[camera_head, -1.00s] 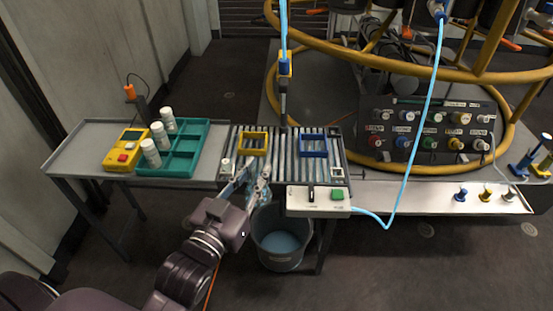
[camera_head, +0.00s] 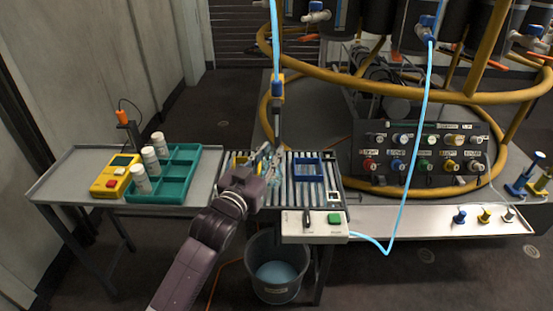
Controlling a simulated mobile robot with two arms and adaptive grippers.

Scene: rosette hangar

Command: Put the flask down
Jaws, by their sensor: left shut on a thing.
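My left gripper (camera_head: 264,161) reaches in over the roller rack (camera_head: 335,184) and is shut on the flask. The flask is mostly hidden by the fingers and shows only as a small pale, clear patch between them. I cannot tell whether the flask touches the rollers. A blue square frame (camera_head: 308,180) stands to the right of the gripper on the same rack. My right gripper is not in view.
Left of the rack are a green tray (camera_head: 180,186), several white bottles (camera_head: 141,179) and a yellow device (camera_head: 110,181). A control box (camera_head: 313,228) is at the rack's front, a bucket (camera_head: 277,284) below. A blue hose hanging above ends in a nozzle (camera_head: 277,93) behind the gripper.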

